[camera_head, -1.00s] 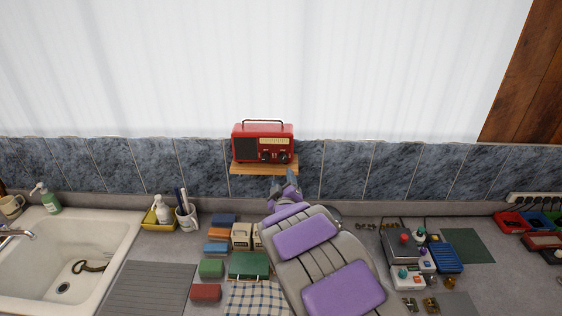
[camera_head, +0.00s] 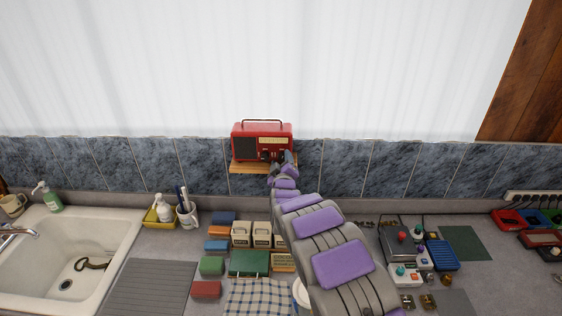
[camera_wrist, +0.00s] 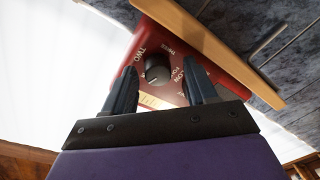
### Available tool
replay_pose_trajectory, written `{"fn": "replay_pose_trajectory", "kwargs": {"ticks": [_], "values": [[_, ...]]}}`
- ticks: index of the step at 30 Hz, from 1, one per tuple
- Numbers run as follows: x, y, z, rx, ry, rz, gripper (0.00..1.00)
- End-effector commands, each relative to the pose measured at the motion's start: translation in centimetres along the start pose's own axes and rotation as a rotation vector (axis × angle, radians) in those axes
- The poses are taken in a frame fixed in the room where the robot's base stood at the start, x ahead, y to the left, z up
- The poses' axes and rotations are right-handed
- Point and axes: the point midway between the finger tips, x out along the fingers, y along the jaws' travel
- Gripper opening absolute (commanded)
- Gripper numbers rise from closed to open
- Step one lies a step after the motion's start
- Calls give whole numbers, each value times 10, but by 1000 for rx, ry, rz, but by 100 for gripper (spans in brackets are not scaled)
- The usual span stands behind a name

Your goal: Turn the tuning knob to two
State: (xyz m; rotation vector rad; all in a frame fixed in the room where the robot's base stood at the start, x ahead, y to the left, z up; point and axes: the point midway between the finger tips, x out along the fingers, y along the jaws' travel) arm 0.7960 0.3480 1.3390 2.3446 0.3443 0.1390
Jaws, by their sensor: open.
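The red radio (camera_head: 262,142) stands on a small wooden shelf (camera_head: 250,169) on the tiled wall in the head view. In the wrist view the radio's red front (camera_wrist: 180,46) is tilted and close. A black tuning knob (camera_wrist: 157,73) with a pale mark shows there, with white words around it, among them "TWO" at its upper left, "THREE" above and "FOUR" to its right. My gripper (camera_wrist: 163,84) is open, its two dark fingers on either side of the knob in the picture. I cannot tell whether they touch it. In the head view my gripper (camera_head: 283,160) covers the radio's lower right front.
The wooden shelf edge (camera_wrist: 215,50) runs close beside the right finger in the wrist view. Below, the counter holds a sink (camera_head: 70,262), a mug of brushes (camera_head: 187,214), several coloured boxes (camera_head: 248,263) and small devices (camera_head: 405,272).

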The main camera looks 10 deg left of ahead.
Motion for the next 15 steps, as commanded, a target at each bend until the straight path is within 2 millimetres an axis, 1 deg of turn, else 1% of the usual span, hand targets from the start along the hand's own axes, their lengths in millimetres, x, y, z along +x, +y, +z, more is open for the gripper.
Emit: {"fn": "replay_pose_trajectory", "kwargs": {"ticks": [8,11,15], "values": [[1,0,0,0,-1,0,57],[1,0,0,-1,-1,0,49],[1,-1,0,-1,-1,0,36]]}}
